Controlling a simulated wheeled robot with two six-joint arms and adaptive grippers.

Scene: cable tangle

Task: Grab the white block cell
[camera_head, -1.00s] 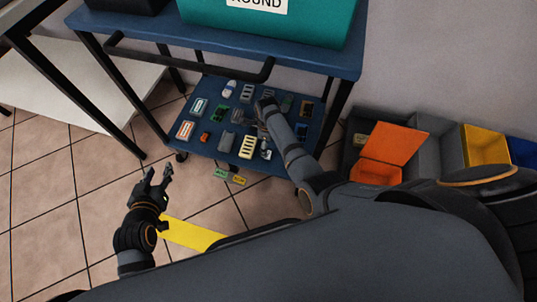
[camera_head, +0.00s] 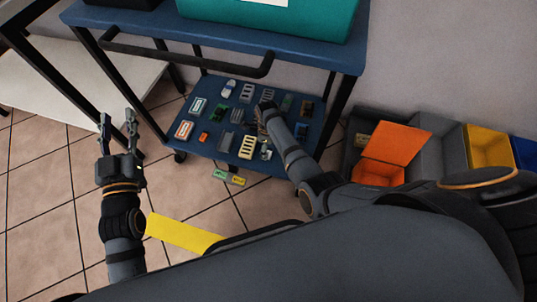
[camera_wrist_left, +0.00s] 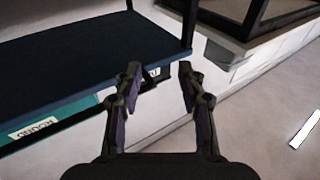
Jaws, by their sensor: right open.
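Several small parts lie on the lower blue shelf (camera_head: 215,158) of a cart. Among them are a pale rounded piece (camera_head: 229,88), a whitish slotted block (camera_head: 247,92) and a cream slotted block (camera_head: 247,147). I cannot tell which one is the white block cell. My right gripper (camera_head: 264,110) is low over the middle of these parts, open, its fingertips partly hidden by my arm. My left gripper (camera_head: 117,118) is open and empty, left of the cart above the tiled floor; its spread fingers also show in the left wrist view (camera_wrist_left: 159,76).
The cart's upper shelf (camera_head: 215,37) and handle (camera_head: 190,63) overhang the parts. A teal box (camera_head: 330,22) stands on top. Orange (camera_head: 395,145) and yellow (camera_head: 488,148) bins are right of the cart. A white table (camera_head: 60,85) is left.

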